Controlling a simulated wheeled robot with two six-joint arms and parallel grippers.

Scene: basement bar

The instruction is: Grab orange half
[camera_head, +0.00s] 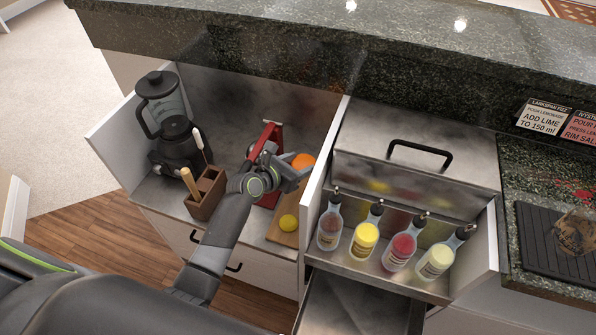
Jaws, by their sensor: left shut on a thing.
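An orange half (303,160) shows as a bright orange shape at the back of the left steel counter, beside a red press. My left gripper (296,174) reaches in from the left and is shut on the orange half. Its fingers and wrist hide the lower part of the orange half and some of the press. My right gripper is not in view.
The red press (267,140) stands close behind my left wrist. A wooden board (281,238) with a yellow lemon (289,223) lies nearer. A blender (173,130) and a wooden holder (207,193) are left; several bottles (364,240) stand right, behind a white divider (315,190).

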